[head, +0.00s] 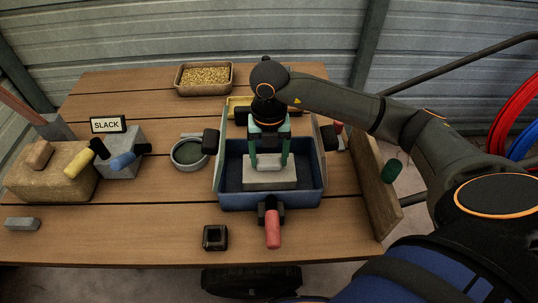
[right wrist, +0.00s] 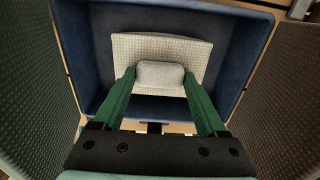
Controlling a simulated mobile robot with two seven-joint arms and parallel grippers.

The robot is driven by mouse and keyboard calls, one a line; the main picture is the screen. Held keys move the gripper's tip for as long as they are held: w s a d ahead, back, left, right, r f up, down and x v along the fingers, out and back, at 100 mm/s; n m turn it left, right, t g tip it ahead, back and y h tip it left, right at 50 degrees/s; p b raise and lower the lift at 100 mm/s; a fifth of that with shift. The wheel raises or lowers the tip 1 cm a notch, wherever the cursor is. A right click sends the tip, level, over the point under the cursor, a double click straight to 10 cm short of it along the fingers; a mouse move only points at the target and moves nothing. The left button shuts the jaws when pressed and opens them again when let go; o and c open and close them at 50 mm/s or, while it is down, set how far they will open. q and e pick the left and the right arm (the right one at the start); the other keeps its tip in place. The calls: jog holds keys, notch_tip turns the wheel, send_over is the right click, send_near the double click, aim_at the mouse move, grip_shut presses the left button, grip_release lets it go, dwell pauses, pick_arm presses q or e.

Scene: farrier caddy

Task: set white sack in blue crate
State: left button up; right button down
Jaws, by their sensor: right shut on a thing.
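The blue crate (head: 308,196) stands open near the middle of the table; its wall also shows in the right wrist view (right wrist: 84,60). The white sack (head: 270,184) is a pale, flat, woven-looking block inside the crate, with a smaller grey-white lump on top. It also shows in the right wrist view (right wrist: 200,52). My right gripper (head: 270,164) reaches down into the crate. Its green fingers (right wrist: 159,78) are shut on the sack's top lump. I cannot tell whether the sack touches the crate floor. My left gripper is not in view.
A yellow container (head: 240,101) is partly hidden behind the crate. A round grey dish (head: 188,154) stands left of it, a red-handled tool (head: 272,228) at its front. A grain tray (head: 204,80) is at the back. A wooden board (head: 374,187) stands at right.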

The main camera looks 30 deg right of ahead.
jog(key=shift+f, duration=0.4)
grip_release()
dwell(0.4)
notch_tip(320, 180, up, 12)
jog(key=p, duration=0.1)
jog(key=shift+r, duration=0.2)
dwell(0.3)
